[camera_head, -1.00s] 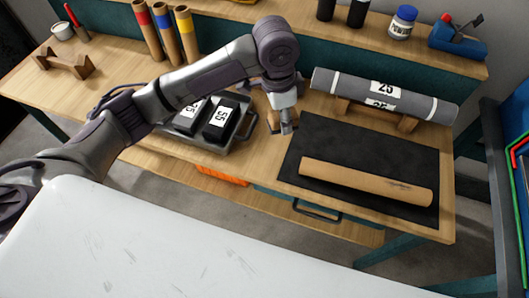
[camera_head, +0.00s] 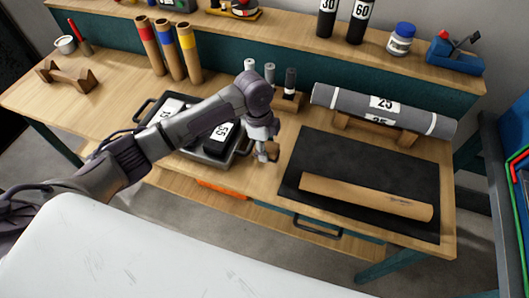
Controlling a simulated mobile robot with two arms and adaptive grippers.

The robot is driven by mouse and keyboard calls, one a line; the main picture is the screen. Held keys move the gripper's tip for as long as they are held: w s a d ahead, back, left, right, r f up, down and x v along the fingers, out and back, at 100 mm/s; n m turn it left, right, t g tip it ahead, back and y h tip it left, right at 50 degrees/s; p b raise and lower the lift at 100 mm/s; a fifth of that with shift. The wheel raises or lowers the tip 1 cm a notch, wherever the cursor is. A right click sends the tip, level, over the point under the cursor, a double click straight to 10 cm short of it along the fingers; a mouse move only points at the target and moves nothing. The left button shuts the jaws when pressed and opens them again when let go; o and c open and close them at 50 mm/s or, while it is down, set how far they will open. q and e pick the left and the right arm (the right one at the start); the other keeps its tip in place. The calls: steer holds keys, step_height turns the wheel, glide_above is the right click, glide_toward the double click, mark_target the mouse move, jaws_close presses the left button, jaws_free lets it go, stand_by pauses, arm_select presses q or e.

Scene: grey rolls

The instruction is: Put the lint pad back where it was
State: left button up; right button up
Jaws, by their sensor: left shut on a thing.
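My left gripper (camera_head: 262,155) is low over the bench, just right of the black tray and left of the dark mat. It is shut on a small brown thing (camera_head: 273,151), which I take to be the lint pad. The gripper covers part of it, and I cannot tell whether it touches the bench top. My right gripper is not in view.
The black tray (camera_head: 243,148) holds dark blocks with white labels. A brown roll (camera_head: 365,195) lies on the dark mat (camera_head: 310,150). A grey roll (camera_head: 350,101) rests on a wooden cradle. Small cylinders stand in a wooden holder (camera_head: 292,101) behind the gripper.

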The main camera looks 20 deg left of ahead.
arm_select(q)
steer(key=shift+a+f, duration=0.15)
steer(key=shift+a, duration=0.1)
steer(key=shift+f+p, duration=0.4)
steer(key=shift+f, duration=1.6)
steer(key=shift+f, duration=0.1)
steer(key=o, duration=1.1)
steer(key=r, duration=0.4)
steer(key=a+r, duration=0.1)
steer(key=r, duration=0.3)
steer(key=a+r+b, duration=0.1)
steer(key=r, duration=0.3)
steer(key=shift+w, duration=0.1)
